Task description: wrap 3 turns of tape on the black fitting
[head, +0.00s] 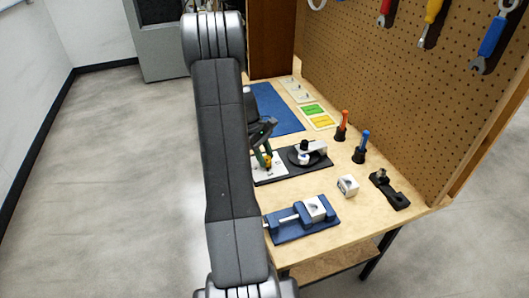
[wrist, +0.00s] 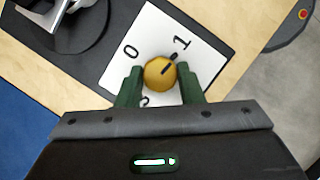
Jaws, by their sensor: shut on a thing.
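My gripper (wrist: 159,80) is shut on a round yellow knob (wrist: 159,74), with one dark green finger on each side. The knob sits on a white card (wrist: 205,50) marked 0 and 1; a third mark is partly hidden. A black line on the knob points toward the 1. In the head view my gripper (head: 264,150) is over the card, partly behind my arm. To its right, a black piece (head: 304,145), which may be the black fitting, stands on a black disc beside a white-grey part (head: 318,147). I cannot make out any tape on it.
Red and blue-handled tools (head: 342,125) stand upright near the pegboard (head: 400,90). A blue mat (head: 275,110) lies behind.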

